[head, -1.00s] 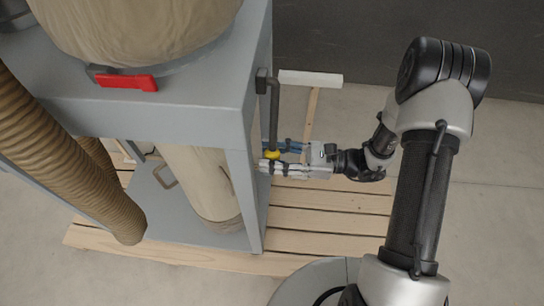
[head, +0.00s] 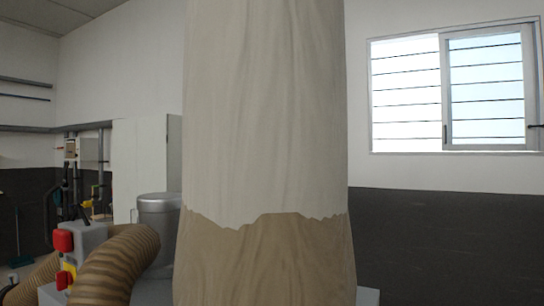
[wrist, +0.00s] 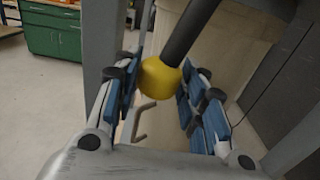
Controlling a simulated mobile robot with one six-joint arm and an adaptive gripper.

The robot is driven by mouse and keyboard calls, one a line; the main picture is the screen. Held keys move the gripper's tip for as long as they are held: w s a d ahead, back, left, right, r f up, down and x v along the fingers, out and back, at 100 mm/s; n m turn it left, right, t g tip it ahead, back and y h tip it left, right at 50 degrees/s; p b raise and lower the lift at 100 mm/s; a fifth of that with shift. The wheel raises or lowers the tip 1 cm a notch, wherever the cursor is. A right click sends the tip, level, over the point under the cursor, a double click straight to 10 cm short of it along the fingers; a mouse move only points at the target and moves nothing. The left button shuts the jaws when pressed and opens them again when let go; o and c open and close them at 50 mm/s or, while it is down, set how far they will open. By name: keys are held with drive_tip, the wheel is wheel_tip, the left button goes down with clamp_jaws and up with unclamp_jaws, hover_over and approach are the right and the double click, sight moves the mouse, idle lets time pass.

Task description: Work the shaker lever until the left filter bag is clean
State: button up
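A tall filter bag (head: 265,110) fills the middle of the head view. Its upper part is pale. Below a ragged line its lower part (head: 265,262) is brown. The shaker lever (wrist: 190,30) shows in the wrist view as a dark rod ending in a yellow knob (wrist: 161,77). My gripper (wrist: 162,80) has its blue-padded fingers on both sides of the knob, which fills the gap between them; it looks shut on it. The gripper and lever are outside the head view.
A ribbed brown hose (head: 115,262) and a red-and-yellow switch box (head: 75,250) are at lower left in the head view. A grey frame post (wrist: 104,45) stands close to my left finger in the wrist view. A green cabinet (wrist: 52,32) is farther off.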

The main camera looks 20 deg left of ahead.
drive_tip(key=s, duration=0.1)
drive_tip(key=s+r+p, duration=0.1)
drive_tip(key=s, duration=0.1)
drive_tip(key=s+r+p, duration=0.1)
drive_tip(key=s, duration=0.1)
drive_tip(key=shift+s+a+r, duration=0.1)
idle(0.3)
drive_tip(key=shift+s+r+p, duration=0.85)
drive_tip(key=shift+s+r, duration=0.05)
drive_tip(key=shift+s, duration=0.2)
drive_tip(key=shift+s+r+p, duration=0.8)
drive_tip(key=shift+s+r, duration=0.05)
drive_tip(key=shift+s, duration=0.25)
